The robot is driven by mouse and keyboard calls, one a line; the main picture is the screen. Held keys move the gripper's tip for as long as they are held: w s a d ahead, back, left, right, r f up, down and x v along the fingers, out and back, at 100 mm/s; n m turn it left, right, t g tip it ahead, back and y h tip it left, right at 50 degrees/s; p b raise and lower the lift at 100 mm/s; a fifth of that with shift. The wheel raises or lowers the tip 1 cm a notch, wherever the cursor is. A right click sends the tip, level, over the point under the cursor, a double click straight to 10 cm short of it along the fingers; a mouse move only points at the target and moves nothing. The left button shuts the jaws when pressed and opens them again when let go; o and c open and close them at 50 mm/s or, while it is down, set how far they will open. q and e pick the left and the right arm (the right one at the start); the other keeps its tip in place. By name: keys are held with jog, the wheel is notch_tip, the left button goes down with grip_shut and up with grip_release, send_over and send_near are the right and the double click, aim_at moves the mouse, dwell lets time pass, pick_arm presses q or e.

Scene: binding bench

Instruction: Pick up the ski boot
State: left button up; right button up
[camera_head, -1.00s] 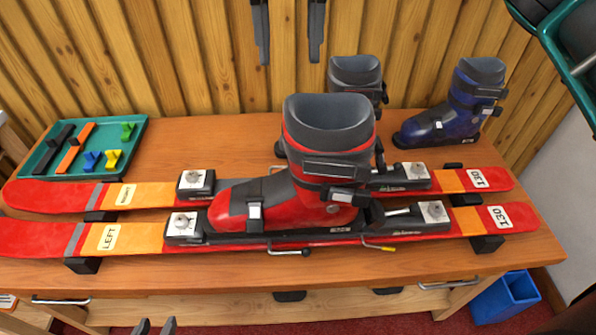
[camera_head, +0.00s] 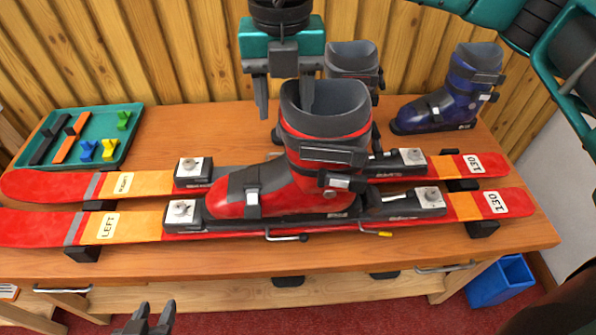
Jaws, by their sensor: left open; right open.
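A red and grey ski boot (camera_head: 262,190) stands upright on the front ski (camera_head: 140,224), which is labelled LEFT, between its toe piece (camera_head: 182,212) and heel piece (camera_head: 415,203). My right gripper (camera_head: 285,108) is open and points down at the boot's grey cuff (camera_head: 328,112). Its left finger is left of the cuff, and its right finger overlaps the cuff's opening in the picture. I cannot tell if it touches or reaches inside. My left gripper (camera_head: 152,312) is open and empty at the bottom edge, in front of the bench.
Behind the red boot are a second boot (camera_head: 352,62), partly hidden, and a blue boot (camera_head: 445,100) at the right. The rear ski (camera_head: 50,184) lies parallel. A green tray (camera_head: 97,152) with small parts is at the left. A wooden wall closes the back.

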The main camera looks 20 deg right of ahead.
grip_shut()
dwell(0.4)
dwell(0.8)
